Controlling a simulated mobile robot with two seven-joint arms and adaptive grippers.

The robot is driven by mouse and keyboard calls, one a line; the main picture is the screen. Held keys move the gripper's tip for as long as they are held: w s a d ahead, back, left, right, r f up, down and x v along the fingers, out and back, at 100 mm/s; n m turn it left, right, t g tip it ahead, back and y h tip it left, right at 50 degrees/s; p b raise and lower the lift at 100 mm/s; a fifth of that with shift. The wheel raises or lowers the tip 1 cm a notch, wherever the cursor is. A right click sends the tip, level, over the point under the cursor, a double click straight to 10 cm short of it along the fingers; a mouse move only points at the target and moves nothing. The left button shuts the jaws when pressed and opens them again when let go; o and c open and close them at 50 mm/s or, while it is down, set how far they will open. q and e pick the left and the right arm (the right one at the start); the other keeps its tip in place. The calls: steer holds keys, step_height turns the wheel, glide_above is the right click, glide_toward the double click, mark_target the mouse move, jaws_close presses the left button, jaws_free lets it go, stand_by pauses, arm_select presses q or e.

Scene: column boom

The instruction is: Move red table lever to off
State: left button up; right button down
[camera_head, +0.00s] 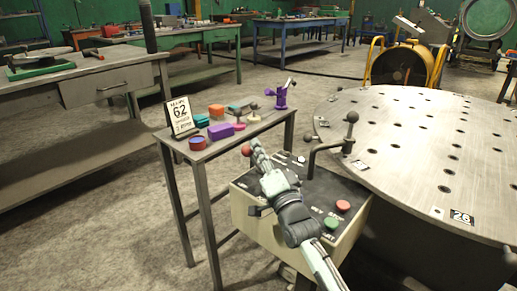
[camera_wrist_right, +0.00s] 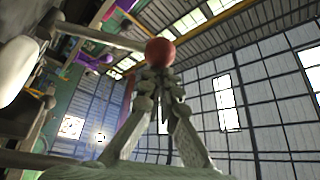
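The red table lever shows as a red ball knob (camera_head: 246,150) at the left back corner of the control box (camera_head: 245,212) in the head view. In the right wrist view the red knob (camera_wrist_right: 160,52) sits on a pale rod that runs off to the left. My right gripper (camera_head: 258,152) reaches up over the box from the front, with its tips beside the knob. In the right wrist view its fingers (camera_wrist_right: 158,82) come together just below the knob. They look shut with nothing between them; I cannot tell whether they touch the knob. My left gripper is not in view.
A dark crank handle with ball knobs (camera_head: 351,117) stands between the box and the large round perforated table (camera_head: 400,130). A red button (camera_head: 343,206) and a green button (camera_head: 331,223) are on the box. A small bench (camera_head: 205,152) with coloured blocks stands left.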

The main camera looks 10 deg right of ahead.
steer(key=shift+a+f, duration=0.2)
steer(key=shift+f, duration=0.1)
steer(key=s+d, duration=0.3)
steer(key=s, duration=0.9)
steer(key=shift+s, duration=0.4)
steer(key=shift+d+r, duration=0.1)
steer(key=shift+d, duration=0.05)
